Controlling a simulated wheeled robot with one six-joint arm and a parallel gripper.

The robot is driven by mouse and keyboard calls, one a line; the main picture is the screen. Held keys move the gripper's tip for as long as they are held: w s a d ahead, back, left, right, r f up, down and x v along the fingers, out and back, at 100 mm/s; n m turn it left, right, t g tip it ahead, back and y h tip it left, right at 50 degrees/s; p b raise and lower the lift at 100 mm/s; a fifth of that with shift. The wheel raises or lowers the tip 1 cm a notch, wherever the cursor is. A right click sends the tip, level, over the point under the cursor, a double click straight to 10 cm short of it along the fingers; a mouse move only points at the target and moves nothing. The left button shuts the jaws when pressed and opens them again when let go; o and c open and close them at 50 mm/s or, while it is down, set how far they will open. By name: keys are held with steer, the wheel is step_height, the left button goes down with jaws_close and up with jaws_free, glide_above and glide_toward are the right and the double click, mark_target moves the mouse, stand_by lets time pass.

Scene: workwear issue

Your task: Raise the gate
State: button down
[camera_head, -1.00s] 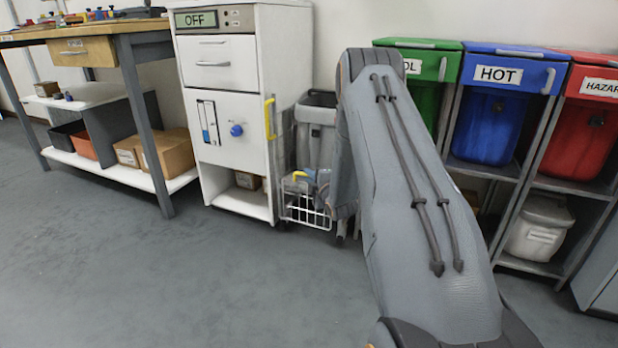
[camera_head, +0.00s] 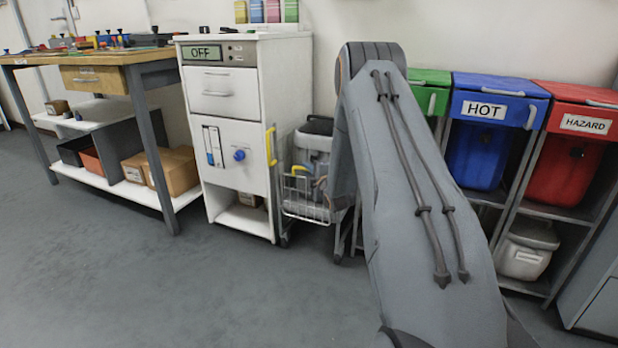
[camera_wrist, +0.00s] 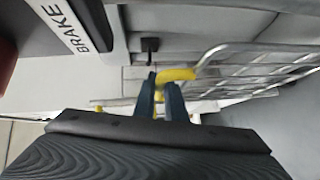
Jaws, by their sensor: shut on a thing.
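The gate is a wire-mesh panel (camera_head: 304,208) on the front of a grey cart (camera_head: 314,140), beside the white cabinet. It also shows in the wrist view as a wire frame (camera_wrist: 245,65) at the right. Its yellow handle (camera_head: 299,172) is in the wrist view too (camera_wrist: 178,74). My gripper (camera_wrist: 161,84) has its dark blue fingers shut on this handle. In the head view my arm hides part of the cart and gate.
A white cabinet (camera_head: 225,102) reading OFF, with its own yellow handle (camera_head: 271,145), stands close left of the cart. Green, blue (camera_head: 484,140) and red (camera_head: 562,165) bins stand to the right. A black-and-white BRAKE label (camera_wrist: 70,25) is near my gripper. Floor in front is clear.

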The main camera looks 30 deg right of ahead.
steer(key=shift+r+p, duration=1.2)
steer(key=shift+r, duration=1.3)
steer(key=c, duration=2.1)
jaws_free()
steer(key=shift+r, duration=0.1)
steer(key=shift+s, duration=0.4)
steer(key=s+p, duration=0.2)
steer(key=s, duration=0.5)
steer(key=shift+a+r, duration=0.4)
steer(key=shift+a, duration=0.05)
steer(key=shift+w, duration=0.1)
